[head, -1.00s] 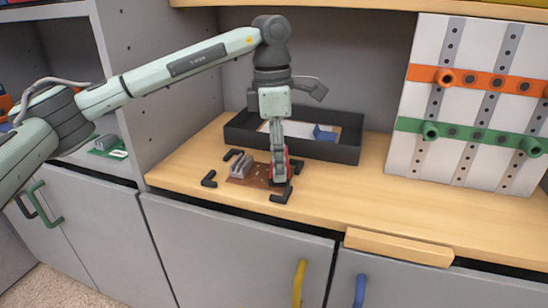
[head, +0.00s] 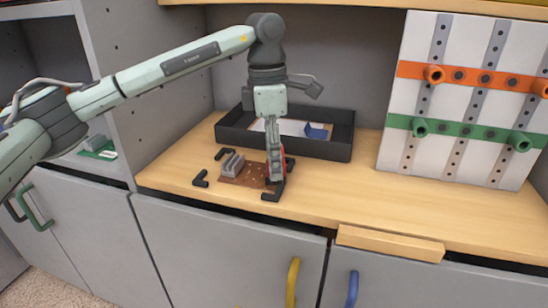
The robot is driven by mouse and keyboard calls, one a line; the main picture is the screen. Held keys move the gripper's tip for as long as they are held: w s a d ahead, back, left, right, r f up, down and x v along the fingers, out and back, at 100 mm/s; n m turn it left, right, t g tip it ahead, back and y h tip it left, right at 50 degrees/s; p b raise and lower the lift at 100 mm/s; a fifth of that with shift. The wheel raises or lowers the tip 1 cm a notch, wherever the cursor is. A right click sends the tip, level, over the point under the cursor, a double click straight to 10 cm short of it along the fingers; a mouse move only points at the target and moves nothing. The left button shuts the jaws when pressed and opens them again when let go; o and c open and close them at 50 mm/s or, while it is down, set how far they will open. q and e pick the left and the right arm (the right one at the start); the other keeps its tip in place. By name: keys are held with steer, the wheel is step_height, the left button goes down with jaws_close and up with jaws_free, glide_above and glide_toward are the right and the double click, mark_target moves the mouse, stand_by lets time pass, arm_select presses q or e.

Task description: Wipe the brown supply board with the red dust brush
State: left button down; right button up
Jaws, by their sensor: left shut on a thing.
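The brown supply board (head: 240,176) lies flat on the wooden counter between black corner brackets. A grey finned block stands on its left part, and small pale specks show on its right part. My left gripper (head: 275,176) points straight down over the board's right end and is shut on the red dust brush (head: 286,165). Only a little red of the brush shows beside the fingers; the rest is hidden behind them. I cannot tell whether the brush touches the board. My right gripper is not in view.
A black tray (head: 342,137) with a white sheet and a blue piece stands behind the board. A white panel (head: 395,155) with orange and green peg rails stands at the right. The counter (head: 330,200) is clear between board and panel.

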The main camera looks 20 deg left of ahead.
arm_select(q)
steer(key=shift+s+a, duration=0.15)
steer(key=shift+a, duration=0.5)
steer(key=shift+a, duration=0.2)
steer(key=shift+a+f, duration=0.15)
steer(key=shift+a, duration=0.95)
steer(key=shift+a, duration=0.1)
steer(key=shift+a, duration=1.1)
steer(key=shift+d, duration=0.1)
steer(key=shift+d, duration=1.1)
